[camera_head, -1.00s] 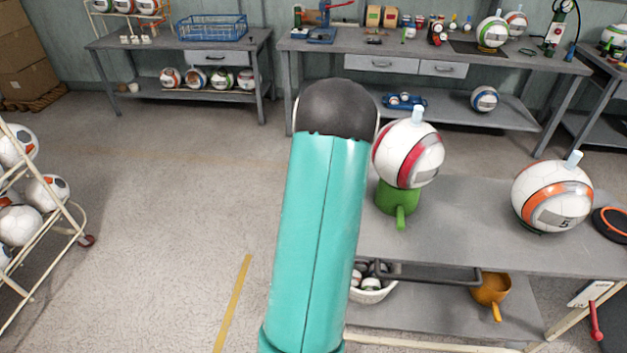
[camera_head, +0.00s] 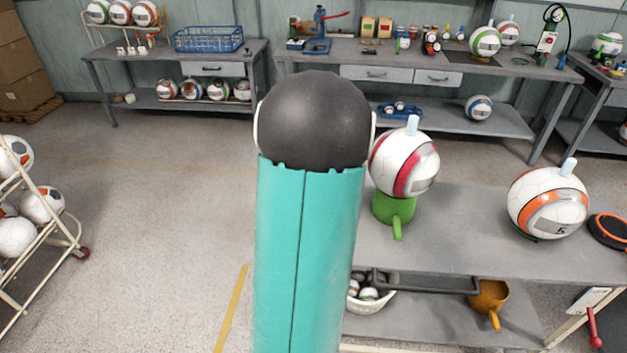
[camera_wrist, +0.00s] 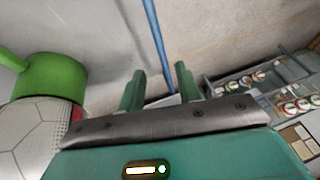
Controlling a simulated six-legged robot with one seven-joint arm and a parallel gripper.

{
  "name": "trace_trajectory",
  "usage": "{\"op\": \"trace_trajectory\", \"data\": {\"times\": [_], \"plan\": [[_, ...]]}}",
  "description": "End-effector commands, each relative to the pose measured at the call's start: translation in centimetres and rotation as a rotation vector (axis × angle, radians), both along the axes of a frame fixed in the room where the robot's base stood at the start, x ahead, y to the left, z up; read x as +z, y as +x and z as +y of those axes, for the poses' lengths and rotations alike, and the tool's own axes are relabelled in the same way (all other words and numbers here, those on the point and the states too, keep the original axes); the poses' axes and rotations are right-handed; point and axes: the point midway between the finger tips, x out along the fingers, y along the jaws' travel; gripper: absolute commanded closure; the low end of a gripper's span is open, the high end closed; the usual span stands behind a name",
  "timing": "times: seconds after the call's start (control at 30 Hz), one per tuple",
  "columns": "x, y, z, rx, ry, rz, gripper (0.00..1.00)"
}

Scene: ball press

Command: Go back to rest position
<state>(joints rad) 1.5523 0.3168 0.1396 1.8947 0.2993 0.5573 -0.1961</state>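In the wrist view my gripper (camera_wrist: 158,84) has its two green fingers apart, with nothing held between them. In the head view my own arm fills the middle and my gripper is hidden. A white ball with a red band (camera_head: 403,165) and a pale peg on top sits on a green cup (camera_head: 392,209) on the near table. The green cup (camera_wrist: 48,88) and part of a white ball (camera_wrist: 38,135) also show at the left of the wrist view, apart from the fingers. A white ball with an orange band (camera_head: 548,203) stands further right on the table.
The near grey table (camera_head: 470,235) lies to the right of my arm. A ball rack (camera_head: 38,225) stands at the left. Workbenches (camera_head: 430,66) line the back wall. The floor (camera_head: 165,205) between rack and arm is clear. An orange-rimmed black disc (camera_head: 609,230) lies far right.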

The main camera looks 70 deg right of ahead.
Motion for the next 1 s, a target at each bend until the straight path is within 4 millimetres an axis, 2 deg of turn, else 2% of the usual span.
{"op": "trace_trajectory", "data": {"times": [0.17, 0.77, 0.87, 0.97, 1.0], "plan": [[1.0, -0.3, 0.4, 0.000, 0.001, 0.000, 0.66], [1.0, -0.2, 0.5, 0.002, 0.001, 0.000, 0.66], [1.5, 1.2, 1.2, 0.030, -0.003, 0.004, 0.66], [3.0, 4.5, 3.4, 0.101, -0.013, 0.015, 0.66], [3.7, 6.3, 4.8, 0.141, -0.016, 0.021, 0.66]]}}
